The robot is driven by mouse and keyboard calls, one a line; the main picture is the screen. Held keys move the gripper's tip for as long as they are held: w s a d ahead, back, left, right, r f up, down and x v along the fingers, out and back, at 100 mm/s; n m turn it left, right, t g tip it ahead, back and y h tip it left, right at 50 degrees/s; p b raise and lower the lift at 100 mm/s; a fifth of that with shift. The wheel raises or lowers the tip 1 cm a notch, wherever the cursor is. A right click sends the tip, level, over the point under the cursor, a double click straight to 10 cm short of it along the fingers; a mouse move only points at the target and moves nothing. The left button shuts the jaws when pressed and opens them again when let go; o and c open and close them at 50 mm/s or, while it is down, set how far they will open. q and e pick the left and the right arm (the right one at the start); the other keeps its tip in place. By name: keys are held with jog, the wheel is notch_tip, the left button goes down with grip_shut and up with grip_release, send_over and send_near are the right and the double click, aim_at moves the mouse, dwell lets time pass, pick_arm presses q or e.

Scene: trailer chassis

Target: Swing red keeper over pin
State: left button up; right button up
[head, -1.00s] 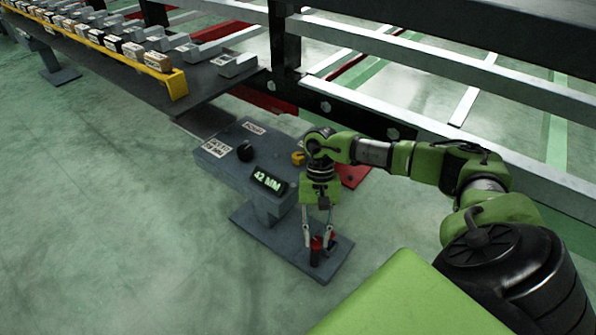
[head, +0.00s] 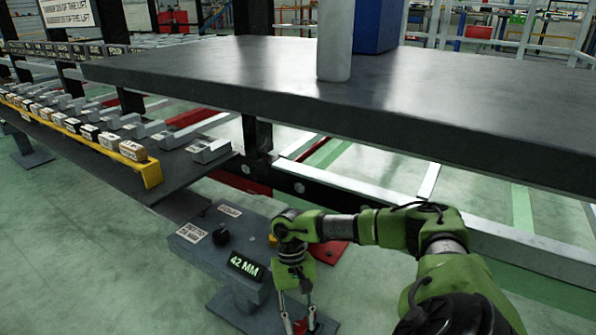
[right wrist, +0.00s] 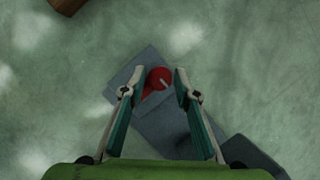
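A red part (right wrist: 159,78), which looks like the keeper, shows in the right wrist view over the grey foot plate (right wrist: 143,69) of the stand. It has a rounded end and a short pale bar across it; I cannot tell whether that bar is the pin. My left gripper is not in view.
A grey console (head: 212,245) with a black knob (head: 221,235) and a "42 MM" display (head: 246,266) stands beside the gripper. A dark deck (head: 430,105) spans the upper right. A shelf of labelled blocks (head: 132,150) is at left. Open floor (head: 80,250) lies at lower left.

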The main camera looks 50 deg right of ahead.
jog(key=shift+w+r, duration=0.1)
jog(key=shift+r, duration=0.05)
jog(key=v, duration=1.1)
jog(key=shift+d+r, duration=0.15)
jog(key=shift+r, duration=0.15)
